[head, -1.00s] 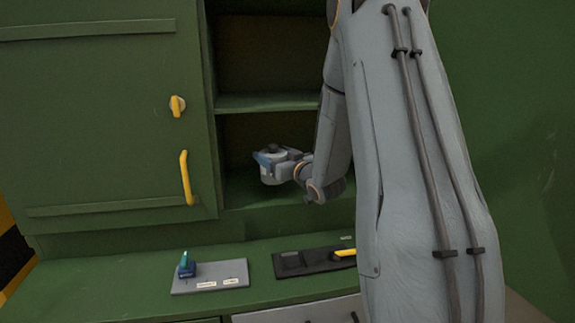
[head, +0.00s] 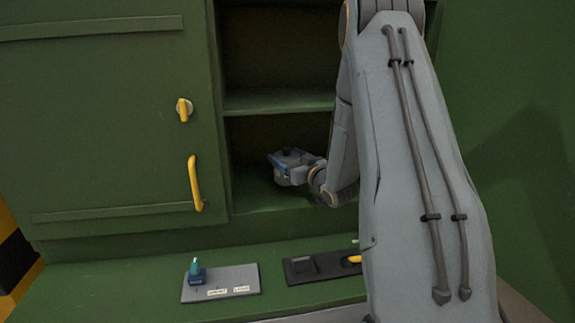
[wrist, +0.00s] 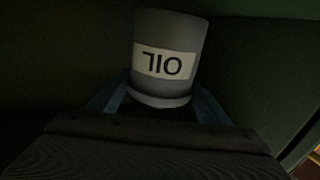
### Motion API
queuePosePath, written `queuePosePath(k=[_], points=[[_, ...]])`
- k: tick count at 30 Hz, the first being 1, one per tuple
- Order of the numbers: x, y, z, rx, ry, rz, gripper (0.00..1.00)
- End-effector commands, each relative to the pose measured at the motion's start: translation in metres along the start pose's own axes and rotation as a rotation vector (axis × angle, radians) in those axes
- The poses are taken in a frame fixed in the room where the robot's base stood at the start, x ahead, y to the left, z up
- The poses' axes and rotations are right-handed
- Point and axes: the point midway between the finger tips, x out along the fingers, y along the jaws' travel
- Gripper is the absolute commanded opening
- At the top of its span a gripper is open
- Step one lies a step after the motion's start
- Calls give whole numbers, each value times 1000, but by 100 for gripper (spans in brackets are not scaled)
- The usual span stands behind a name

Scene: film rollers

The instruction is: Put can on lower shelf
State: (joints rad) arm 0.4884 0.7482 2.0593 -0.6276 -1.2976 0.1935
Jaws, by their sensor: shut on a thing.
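The can is a grey cylinder with a white label reading OIL; it shows in the wrist view (wrist: 165,62), its lettering upside down there. My gripper (wrist: 162,108) has blue fingers on both sides of the can and is shut on it. In the head view my gripper (head: 285,165) is inside the lower shelf (head: 265,198) opening of the green cabinet. The can is mostly hidden by the gripper in that view. I cannot tell whether the can touches the shelf.
The upper shelf board (head: 275,102) is above my gripper. A closed green door (head: 100,120) with a yellow handle (head: 195,184) is at the left. On the counter below are a grey plate (head: 222,284) with a blue-and-teal piece and a dark tray (head: 318,266).

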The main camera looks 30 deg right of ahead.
Motion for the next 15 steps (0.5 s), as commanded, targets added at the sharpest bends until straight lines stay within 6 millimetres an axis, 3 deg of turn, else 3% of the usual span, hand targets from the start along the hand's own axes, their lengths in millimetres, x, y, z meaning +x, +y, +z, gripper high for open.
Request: queuePosePath(k=[6, 15], points=[[0, 0, 26, 2, -2, 0, 27], [0, 0, 31, -1, 0, 0, 27]])
